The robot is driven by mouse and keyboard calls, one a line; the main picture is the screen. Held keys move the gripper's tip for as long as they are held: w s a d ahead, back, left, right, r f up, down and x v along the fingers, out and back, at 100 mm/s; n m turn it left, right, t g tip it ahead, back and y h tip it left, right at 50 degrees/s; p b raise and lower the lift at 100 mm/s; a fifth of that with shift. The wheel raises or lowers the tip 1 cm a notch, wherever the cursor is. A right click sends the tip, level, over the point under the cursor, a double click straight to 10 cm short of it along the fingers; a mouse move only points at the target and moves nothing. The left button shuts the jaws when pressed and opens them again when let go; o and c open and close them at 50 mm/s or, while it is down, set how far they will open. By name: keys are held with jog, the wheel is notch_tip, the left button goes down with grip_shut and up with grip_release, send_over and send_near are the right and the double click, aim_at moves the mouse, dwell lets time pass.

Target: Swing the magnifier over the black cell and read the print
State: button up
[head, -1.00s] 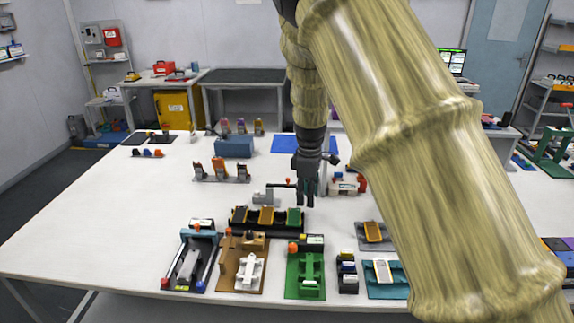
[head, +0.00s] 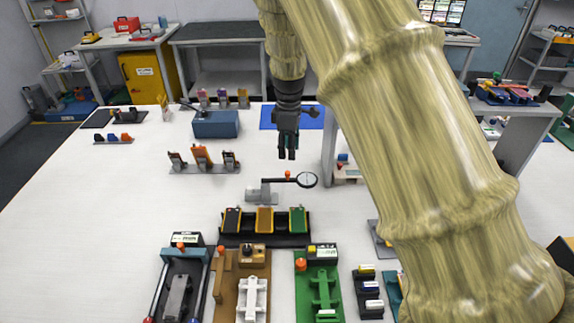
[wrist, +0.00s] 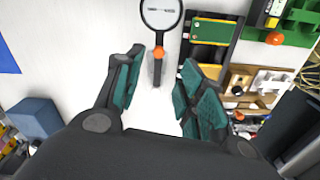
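The magnifier (head: 307,180) has a round black-rimmed lens on a dark arm with an orange knob, on a grey base (head: 262,193). Its lens points right, behind the green cell (head: 297,220) and away from the black cell (head: 231,220). The black cell lies at the left of the black tray (head: 265,241), with an orange cell (head: 264,220) in the middle. My gripper (head: 287,154) is above the table behind the magnifier. In the wrist view my gripper (wrist: 160,62) has its fingers apart and empty, with the lens (wrist: 160,12) beyond them. The print is not legible.
In front of the tray stand a blue-and-black fixture (head: 178,285), a brown fixture (head: 240,285) and a green fixture (head: 322,285). A stand with several pouches (head: 203,160) and a blue box (head: 215,124) stand behind.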

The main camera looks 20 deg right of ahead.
jog(key=p, duration=0.1)
send_over(288, 172)
jog(key=f, duration=0.5)
jog(key=shift+w, duration=0.2)
jog(key=shift+s+a+f+p, duration=0.15)
jog(key=shift+f+p, duration=0.15)
jog(key=shift+f, duration=0.35)
jog(key=shift+s+d+f+p, duration=0.15)
jog(key=shift+f+p, duration=0.15)
jog(key=shift+f, duration=0.3)
jog(key=shift+w+a+f, duration=0.1)
jog(key=shift+w+f, duration=0.1)
jog(key=shift+f, duration=0.5)
jog(key=shift+s+f, duration=0.1)
jog(key=shift+s, duration=0.05)
jog(key=shift+c, duration=0.3)
grip_shut()
